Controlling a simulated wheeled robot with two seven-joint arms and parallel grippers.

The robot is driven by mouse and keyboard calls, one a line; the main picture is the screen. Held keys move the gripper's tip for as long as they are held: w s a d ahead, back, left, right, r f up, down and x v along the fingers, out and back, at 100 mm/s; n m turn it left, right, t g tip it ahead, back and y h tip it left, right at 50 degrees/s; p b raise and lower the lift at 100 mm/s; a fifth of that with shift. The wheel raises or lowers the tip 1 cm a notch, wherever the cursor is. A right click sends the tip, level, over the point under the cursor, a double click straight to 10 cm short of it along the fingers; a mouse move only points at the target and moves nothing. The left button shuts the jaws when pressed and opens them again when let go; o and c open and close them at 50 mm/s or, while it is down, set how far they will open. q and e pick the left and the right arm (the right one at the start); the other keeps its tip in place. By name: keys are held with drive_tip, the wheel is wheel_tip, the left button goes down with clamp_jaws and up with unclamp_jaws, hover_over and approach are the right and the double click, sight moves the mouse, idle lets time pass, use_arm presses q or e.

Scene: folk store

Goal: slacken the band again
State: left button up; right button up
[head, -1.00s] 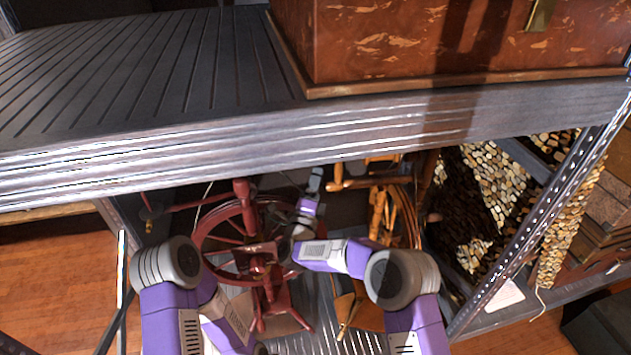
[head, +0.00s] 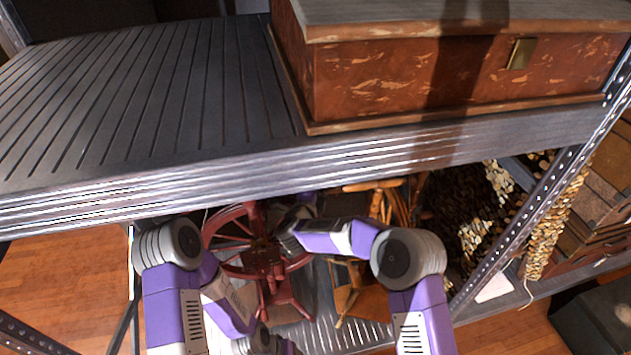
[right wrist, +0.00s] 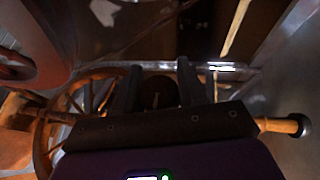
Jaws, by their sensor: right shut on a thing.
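A red spinning wheel (head: 262,258) stands under the shelf in the head view, partly hidden by the shelf edge and my arms. My right arm reaches in over it, and its hand is hidden under the shelf there. In the right wrist view my right gripper (right wrist: 160,82) is shut on a dark round knob (right wrist: 158,96) between its fingers. That view is dim, and how the knob joins the wheel cannot be told. I cannot make out the band in either view. My left arm is bent at the lower left of the head view, and its gripper does not show.
A metal shelf (head: 150,125) with a brown chest (head: 430,80) covers the space above. A lighter wooden spinning wheel (head: 343,275) stands close on the right. A perforated post (head: 530,215) bounds the right side. In the right wrist view a wooden rod (right wrist: 280,125) lies near the gripper.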

idle(0.3)
drive_tip(key=o, duration=1)
drive_tip(key=shift+c, duration=0.2)
drive_tip(key=shift+r, duration=0.1)
